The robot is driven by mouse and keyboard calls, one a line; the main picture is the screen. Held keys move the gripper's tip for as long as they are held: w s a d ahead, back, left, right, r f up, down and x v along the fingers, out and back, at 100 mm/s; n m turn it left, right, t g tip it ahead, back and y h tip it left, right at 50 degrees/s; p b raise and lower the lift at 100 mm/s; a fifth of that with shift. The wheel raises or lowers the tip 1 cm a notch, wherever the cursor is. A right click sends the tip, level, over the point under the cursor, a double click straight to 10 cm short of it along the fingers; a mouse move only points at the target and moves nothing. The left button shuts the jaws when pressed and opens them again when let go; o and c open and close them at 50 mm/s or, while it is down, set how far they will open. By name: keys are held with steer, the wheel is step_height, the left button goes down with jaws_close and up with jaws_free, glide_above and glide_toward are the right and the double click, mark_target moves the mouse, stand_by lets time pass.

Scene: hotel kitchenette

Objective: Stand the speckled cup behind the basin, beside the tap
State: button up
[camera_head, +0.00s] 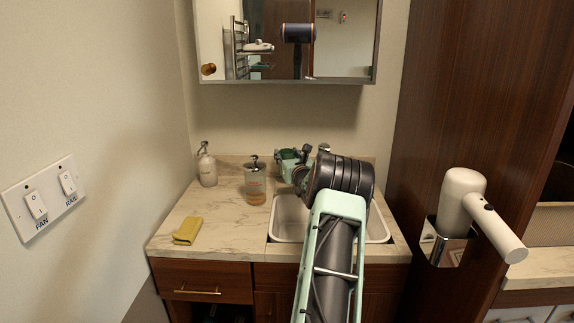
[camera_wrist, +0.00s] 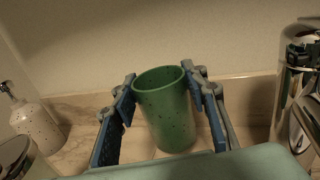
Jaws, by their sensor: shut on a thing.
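The green speckled cup (camera_wrist: 165,112) stands upright between the two blue-padded fingers of my gripper (camera_wrist: 160,110) in the wrist view. My gripper is shut on it. The cup is just in front of the back wall, low over the counter behind the basin (camera_head: 283,224); I cannot tell if its base touches. The chrome tap (camera_wrist: 294,85) is to the right of the cup, apart from it. In the head view my gripper (camera_head: 289,158) is behind the basin and my arm hides most of the tap and part of the basin.
A speckled soap dispenser (camera_head: 207,167) stands at the back left, and also shows in the wrist view (camera_wrist: 34,120). A clear pump bottle (camera_head: 255,182) stands left of the basin. A yellow cloth (camera_head: 187,231) lies at front left. A mirror cabinet (camera_head: 285,82) hangs above. The left counter is mostly free.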

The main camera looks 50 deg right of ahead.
steer(key=shift+w+d+f, duration=0.2)
steer(key=shift+f, duration=1.55)
steer(key=shift+f+b, duration=0.1)
steer(key=shift+b, duration=0.2)
steer(key=o, duration=1.3)
steer(key=shift+f, duration=0.1)
steer(key=shift+c, duration=0.2)
steer(key=shift+r, duration=0.2)
steer(key=v, duration=1.2)
steer(key=shift+p, duration=0.3)
